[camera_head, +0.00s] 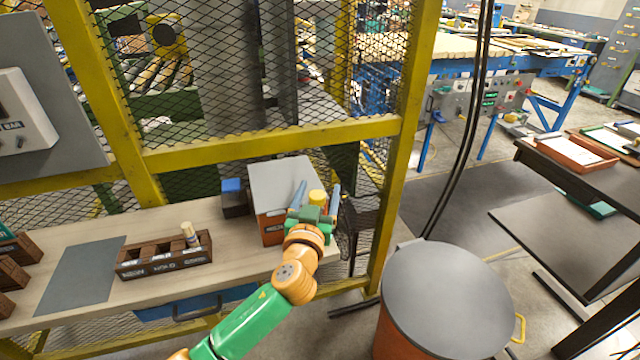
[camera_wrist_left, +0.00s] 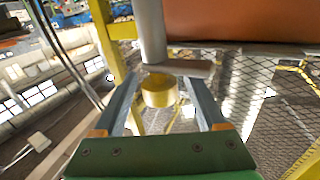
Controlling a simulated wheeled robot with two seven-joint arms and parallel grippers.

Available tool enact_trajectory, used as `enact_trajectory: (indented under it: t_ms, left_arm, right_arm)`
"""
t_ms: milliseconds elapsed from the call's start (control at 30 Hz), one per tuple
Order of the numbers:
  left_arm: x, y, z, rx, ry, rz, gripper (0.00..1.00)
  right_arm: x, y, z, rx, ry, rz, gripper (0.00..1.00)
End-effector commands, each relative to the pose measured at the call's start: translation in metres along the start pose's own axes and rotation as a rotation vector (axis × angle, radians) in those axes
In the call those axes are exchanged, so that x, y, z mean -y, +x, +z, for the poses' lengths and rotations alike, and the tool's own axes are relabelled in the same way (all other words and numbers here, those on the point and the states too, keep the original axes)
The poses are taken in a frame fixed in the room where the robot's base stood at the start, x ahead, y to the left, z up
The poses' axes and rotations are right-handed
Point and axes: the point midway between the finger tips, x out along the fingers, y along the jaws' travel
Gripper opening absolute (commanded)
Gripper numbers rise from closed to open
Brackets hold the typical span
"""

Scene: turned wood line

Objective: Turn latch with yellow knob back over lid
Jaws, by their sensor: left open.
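A box with a grey lid (camera_head: 283,182) and an orange-red body (camera_head: 270,226) stands at the right end of the bench. A yellow knob (camera_head: 317,196) shows at the lid's right side. In the left wrist view the knob (camera_wrist_left: 159,91) sits beneath a grey latch bar (camera_wrist_left: 192,68), beside a grey upright piece (camera_wrist_left: 151,28). The red-brown box side (camera_wrist_left: 240,18) lies beyond. My left gripper (camera_head: 318,190) is open, with one finger on each side of the knob. Gaps show between knob and fingers in the wrist view. My right gripper is out of view.
A dark block with a blue top (camera_head: 232,186) stands left of the box. A compartment tray (camera_head: 165,268) holds a small peg and labels. A grey mat (camera_head: 82,275) lies left. A yellow mesh guard frame (camera_head: 270,140) rises behind; a grey-topped drum (camera_head: 445,295) stands right.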

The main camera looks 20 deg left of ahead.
Motion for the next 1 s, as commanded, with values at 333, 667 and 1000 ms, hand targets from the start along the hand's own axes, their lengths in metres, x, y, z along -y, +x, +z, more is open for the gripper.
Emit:
enact_trajectory:
  t_ms: [333,667,1000]
  left_arm:
    - [0.0002,0.0132,0.0004,0.001,0.0,0.0,0.74]
    - [0.0002,0.0129,0.0004,0.001,0.0,0.0,0.04]
    - [-0.0003,0.0128,-0.0002,0.0,0.0,0.037,0.0]
  right_arm:
    - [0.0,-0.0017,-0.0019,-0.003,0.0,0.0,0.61]
    - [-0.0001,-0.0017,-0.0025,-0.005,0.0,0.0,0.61]
    - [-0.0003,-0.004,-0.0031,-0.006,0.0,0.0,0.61]
